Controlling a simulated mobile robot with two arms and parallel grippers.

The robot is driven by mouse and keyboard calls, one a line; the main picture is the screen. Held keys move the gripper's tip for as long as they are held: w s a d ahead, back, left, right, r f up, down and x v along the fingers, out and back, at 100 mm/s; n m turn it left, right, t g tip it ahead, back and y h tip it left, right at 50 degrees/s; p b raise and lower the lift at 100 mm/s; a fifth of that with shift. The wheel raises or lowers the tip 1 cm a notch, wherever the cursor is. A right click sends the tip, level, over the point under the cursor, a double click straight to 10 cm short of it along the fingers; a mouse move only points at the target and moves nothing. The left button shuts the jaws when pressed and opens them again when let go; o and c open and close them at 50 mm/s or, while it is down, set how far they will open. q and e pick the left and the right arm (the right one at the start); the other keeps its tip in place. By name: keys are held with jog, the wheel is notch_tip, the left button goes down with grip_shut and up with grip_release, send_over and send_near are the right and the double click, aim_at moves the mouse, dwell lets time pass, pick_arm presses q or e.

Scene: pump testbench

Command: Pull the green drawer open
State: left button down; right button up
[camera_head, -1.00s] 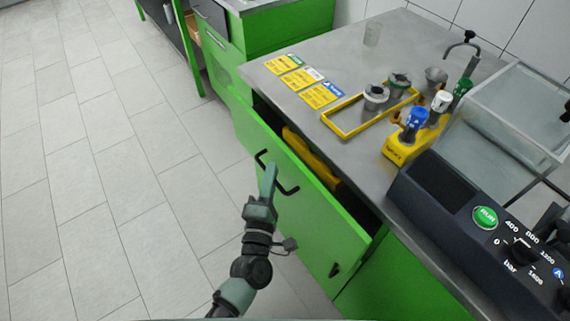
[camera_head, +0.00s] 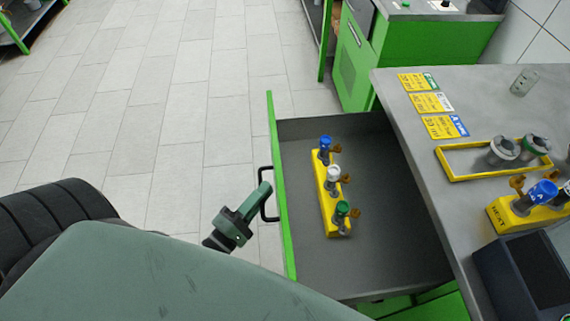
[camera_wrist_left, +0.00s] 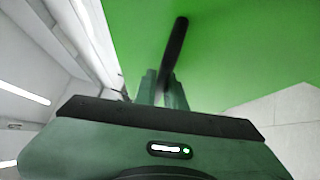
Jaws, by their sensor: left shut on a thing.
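The green drawer (camera_head: 281,190) is pulled far out from under the grey counter, and its grey inside shows in the head view. Its black bar handle (camera_head: 264,196) is on the outer face. My left gripper (camera_head: 262,192) is shut on the handle. In the left wrist view, the fingers (camera_wrist_left: 163,88) close around the black handle (camera_wrist_left: 175,55) in front of the green drawer face (camera_wrist_left: 230,45). My right gripper is not in view.
Inside the drawer lies a yellow rack (camera_head: 327,200) with blue, white and green-topped valves. The counter (camera_head: 400,110) holds yellow cards, a yellow tray (camera_head: 450,176) and another rack (camera_head: 505,216). Tiled floor (camera_head: 170,110) is free left of the drawer.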

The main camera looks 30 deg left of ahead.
pick_arm(q)
jog(key=shift+s+a+f, duration=0.1)
jog(key=shift+s+a, duration=0.55)
jog(key=shift+a, duration=0.15)
jog(key=c, duration=1.8)
grip_release()
jog(key=b+v, duration=0.1)
jog(key=v, duration=0.6)
jog(key=shift+s, duration=0.45)
